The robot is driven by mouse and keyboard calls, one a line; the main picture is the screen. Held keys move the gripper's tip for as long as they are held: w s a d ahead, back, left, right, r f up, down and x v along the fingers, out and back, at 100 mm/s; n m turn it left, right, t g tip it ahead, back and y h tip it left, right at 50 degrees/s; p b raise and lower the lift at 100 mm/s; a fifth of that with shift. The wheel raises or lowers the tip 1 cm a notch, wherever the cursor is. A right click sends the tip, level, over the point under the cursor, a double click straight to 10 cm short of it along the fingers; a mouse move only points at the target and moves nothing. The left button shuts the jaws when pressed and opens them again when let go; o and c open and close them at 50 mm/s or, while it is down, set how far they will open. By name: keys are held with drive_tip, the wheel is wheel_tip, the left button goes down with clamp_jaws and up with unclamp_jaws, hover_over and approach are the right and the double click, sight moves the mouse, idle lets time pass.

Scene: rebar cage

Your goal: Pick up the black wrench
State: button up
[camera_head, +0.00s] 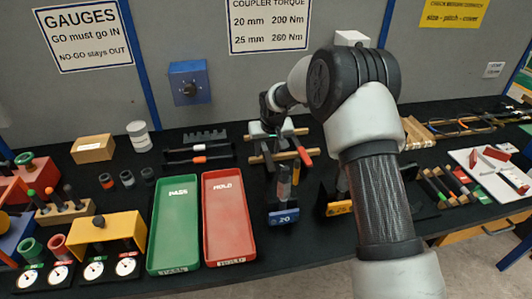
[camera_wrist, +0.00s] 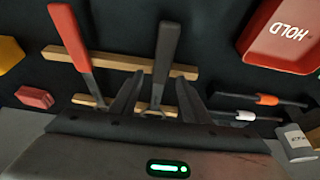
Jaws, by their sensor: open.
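The black wrench (camera_wrist: 167,48) has a dark grey handle and lies across two wooden rails (camera_wrist: 120,60). In the wrist view it runs between the two spread fingers of my gripper (camera_wrist: 161,85). My gripper is open, with one finger on either side of the wrench and no clear contact. In the head view my gripper (camera_head: 271,130) is over the rack, and the black wrench there is mostly hidden by it. A red-handled wrench (camera_wrist: 70,38) lies beside it on the same rails; its handle also shows in the head view (camera_head: 303,154).
A red HOLD tray (camera_head: 229,220) and a green PASS tray (camera_head: 174,226) lie to the left. Blue-based 20 (camera_head: 283,216) and yellow-based 25 (camera_head: 339,208) holders stand in front of the rack. Bars with orange and white bands (camera_wrist: 262,99) lie beside the rack.

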drive_tip(key=shift+f, duration=0.1)
idle(0.3)
clamp_jaws()
